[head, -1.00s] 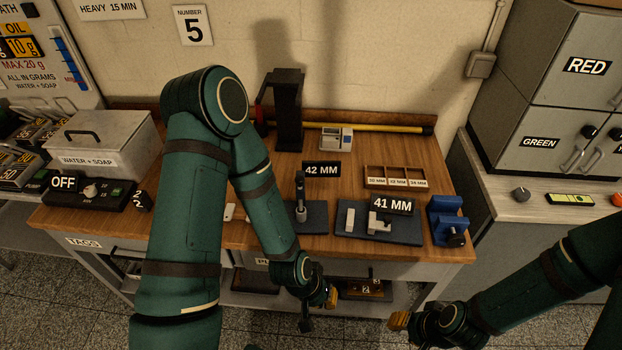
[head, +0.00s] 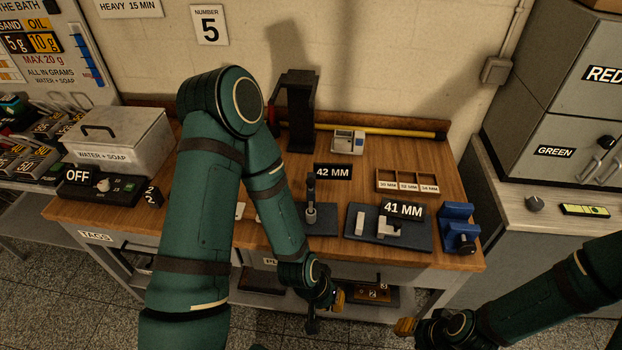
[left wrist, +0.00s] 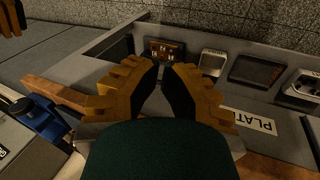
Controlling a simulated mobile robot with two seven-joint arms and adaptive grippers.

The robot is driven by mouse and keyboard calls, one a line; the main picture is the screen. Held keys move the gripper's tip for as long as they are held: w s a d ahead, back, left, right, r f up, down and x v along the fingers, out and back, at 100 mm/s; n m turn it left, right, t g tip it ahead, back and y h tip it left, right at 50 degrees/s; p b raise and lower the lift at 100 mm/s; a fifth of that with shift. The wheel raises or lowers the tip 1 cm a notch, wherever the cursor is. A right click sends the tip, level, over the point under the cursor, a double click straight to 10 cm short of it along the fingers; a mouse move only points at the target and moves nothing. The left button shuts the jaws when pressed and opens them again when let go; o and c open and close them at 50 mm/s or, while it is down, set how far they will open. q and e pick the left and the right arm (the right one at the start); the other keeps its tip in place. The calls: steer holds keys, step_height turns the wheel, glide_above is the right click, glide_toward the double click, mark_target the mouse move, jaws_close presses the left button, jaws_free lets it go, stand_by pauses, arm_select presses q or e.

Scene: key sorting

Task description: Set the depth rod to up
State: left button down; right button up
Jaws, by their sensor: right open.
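I cannot tell for sure which part is the depth rod. A small dark upright post (head: 311,190) with a light metal lower part stands on a dark base plate (head: 324,221) by the 42 MM sign (head: 332,172) on the wooden bench. My left arm passes close to its left. My left gripper (head: 323,308) hangs in front of the bench, below the top's front edge. In the left wrist view its two yellow fingers (left wrist: 166,72) are apart with nothing between them. My right gripper (head: 404,327) is open in front of the bench, right of the left one.
A light metal fixture (head: 389,228) stands by the 41 MM sign (head: 402,209). A blue clamp (head: 458,227) is at the bench's right end. A sectioned wooden tray (head: 407,180) and a black stand (head: 299,115) are further back. A grey box (head: 110,138) is left.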

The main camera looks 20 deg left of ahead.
arm_select(q)
steer(key=c, duration=0.9)
jaws_free()
steer(key=shift+w+a, duration=0.1)
steer(key=shift+o, duration=0.7)
steer(key=w+a+r+m+t+h, duration=0.1)
steer(key=w+a+r+t, duration=0.2)
steer(key=w+a+t, duration=0.2)
steer(key=shift+w+a+m, duration=0.3)
steer(key=shift+w+a, duration=0.25)
steer(key=shift+w, duration=0.4)
steer(key=m+t+h, duration=0.2)
steer(key=m+t, duration=0.3)
steer(key=t, duration=0.5)
glide_toward(311, 180)
steer(key=x, duration=1)
steer(key=shift+f+p, duration=0.3)
steer(key=shift+p, duration=0.05)
steer(key=shift+c, duration=0.5)
jaws_close()
